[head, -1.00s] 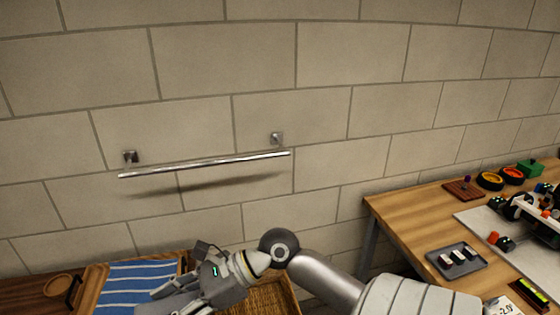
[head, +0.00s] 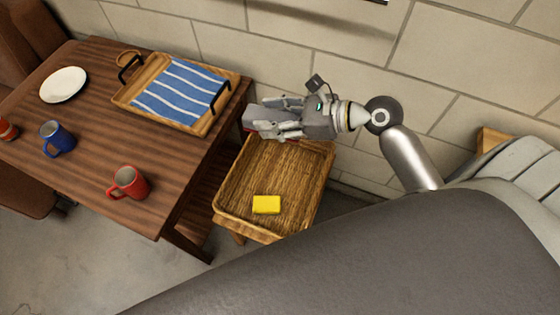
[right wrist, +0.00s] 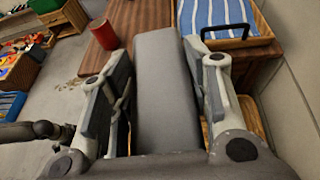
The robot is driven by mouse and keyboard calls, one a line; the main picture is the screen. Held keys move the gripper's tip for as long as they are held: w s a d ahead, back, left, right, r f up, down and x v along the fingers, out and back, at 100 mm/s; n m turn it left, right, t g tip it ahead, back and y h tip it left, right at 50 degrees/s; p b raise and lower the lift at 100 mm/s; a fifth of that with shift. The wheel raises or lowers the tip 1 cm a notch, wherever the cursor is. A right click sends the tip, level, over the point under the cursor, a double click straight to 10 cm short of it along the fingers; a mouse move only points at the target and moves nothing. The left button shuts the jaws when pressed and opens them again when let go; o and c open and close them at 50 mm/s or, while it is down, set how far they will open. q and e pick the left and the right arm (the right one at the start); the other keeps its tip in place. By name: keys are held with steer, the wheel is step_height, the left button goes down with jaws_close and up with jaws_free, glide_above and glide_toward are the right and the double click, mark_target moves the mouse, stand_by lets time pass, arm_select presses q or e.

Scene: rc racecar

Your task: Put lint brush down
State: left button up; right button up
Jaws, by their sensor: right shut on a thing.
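My right gripper (head: 272,119) is shut on the lint brush (head: 257,115), a grey block that sticks out to the left past the fingers. In the right wrist view the lint brush (right wrist: 166,90) lies lengthwise between the two fingers. In the head view the brush and gripper overlap the far end of a wicker tray (head: 235,215); I cannot tell their height above it. My left gripper is not in view.
A yellow sponge (head: 266,205) lies in the tray's near part; the tray's middle is bare. A dark wooden table (head: 95,130) at left holds a red mug (head: 128,184), blue mug (head: 57,139), white plate (head: 63,84) and a tray with a striped cloth (head: 183,90). The brick wall is behind.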

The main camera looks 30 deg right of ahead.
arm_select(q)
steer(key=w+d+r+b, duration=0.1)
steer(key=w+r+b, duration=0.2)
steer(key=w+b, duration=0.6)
arm_select(e)
steer(key=a+f+m+h, duration=0.1)
steer(key=a+f, duration=0.3)
steer(key=f, duration=1.4)
arm_select(q)
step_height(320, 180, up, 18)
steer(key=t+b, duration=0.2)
steer(key=b, duration=0.4)
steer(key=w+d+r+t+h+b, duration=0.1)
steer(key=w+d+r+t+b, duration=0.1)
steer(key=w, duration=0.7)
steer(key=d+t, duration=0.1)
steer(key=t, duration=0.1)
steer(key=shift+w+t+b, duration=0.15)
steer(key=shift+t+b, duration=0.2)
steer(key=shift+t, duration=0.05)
arm_select(e)
steer(key=w+d+f, duration=0.4)
steer(key=d+f, duration=0.8)
steer(key=shift+w+d+f+t, duration=0.2)
steer(key=shift+d+f+t, duration=0.05)
steer(key=shift+d+t, duration=0.15)
